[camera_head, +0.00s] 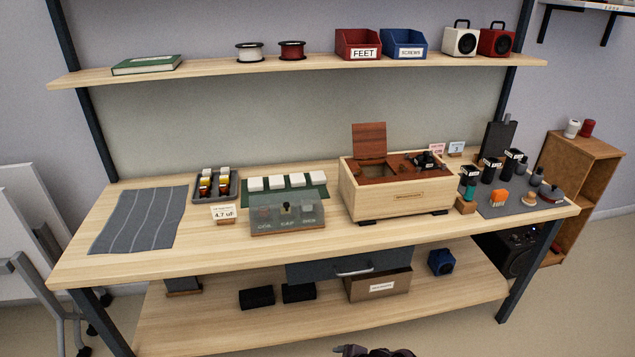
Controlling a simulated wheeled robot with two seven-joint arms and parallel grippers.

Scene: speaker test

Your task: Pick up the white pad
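Several small white pads lie in a row on a green mat (318,193) at the middle of the workbench. The leftmost white pad is (255,184), and another white pad (318,179) is at the right end. The pads are apart from each other and nothing covers their tops. A grey translucent box with knobs (288,221) stands in front of the mat and hides part of its front edge. Neither gripper can be made out. Only a small dark part shows at the bottom edge, too cut off to identify.
A dark tray (217,196) with small bottles is left of the mat, behind a "4.7 uF" card (225,213). A wooden box with open lid (395,196) stands close on the right. A grey striped mat (138,219) lies left. A shelf (210,67) spans above.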

